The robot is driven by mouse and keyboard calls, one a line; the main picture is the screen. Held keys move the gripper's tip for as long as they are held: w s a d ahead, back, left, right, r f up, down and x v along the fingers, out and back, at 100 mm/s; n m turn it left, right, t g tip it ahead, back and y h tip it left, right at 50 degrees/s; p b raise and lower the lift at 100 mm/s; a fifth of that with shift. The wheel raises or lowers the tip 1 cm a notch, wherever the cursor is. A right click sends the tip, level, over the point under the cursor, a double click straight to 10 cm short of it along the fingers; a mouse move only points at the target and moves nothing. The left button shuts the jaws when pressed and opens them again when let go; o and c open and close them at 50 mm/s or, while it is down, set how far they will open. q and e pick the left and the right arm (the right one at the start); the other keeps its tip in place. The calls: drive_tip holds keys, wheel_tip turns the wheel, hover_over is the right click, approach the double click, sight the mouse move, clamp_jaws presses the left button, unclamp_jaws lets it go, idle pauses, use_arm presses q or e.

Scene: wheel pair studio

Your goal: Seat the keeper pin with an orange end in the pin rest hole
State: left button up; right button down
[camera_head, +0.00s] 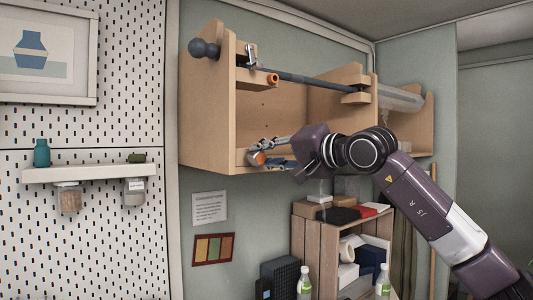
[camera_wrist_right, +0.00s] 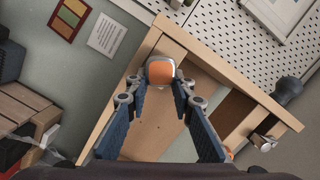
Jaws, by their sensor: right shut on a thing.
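My right gripper (camera_head: 270,153) is at the lower front of the wooden wall unit (camera_head: 208,105). It is shut on the keeper pin (camera_head: 257,158), whose rounded orange end with a pale rim faces out to the left. In the right wrist view the orange end (camera_wrist_right: 160,72) sits between the fingertips (camera_wrist_right: 160,86); the rest of the pin is hidden. A second orange round end (camera_head: 272,79) shows at a small wooden block (camera_head: 254,77) in the upper unit. I cannot make out for certain which opening is the pin rest hole. My left gripper is not in view.
A dark rod (camera_head: 310,81) with a ball end (camera_head: 205,48) crosses the unit above my right gripper. A metal clip (camera_head: 251,57) stands near its left end. A small shelf (camera_head: 90,172) hangs on the left.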

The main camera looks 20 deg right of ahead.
drive_tip(key=c, duration=1.6)
unclamp_jaws()
drive_tip(key=v, duration=1.2)
drive_tip(key=shift+d, duration=0.1)
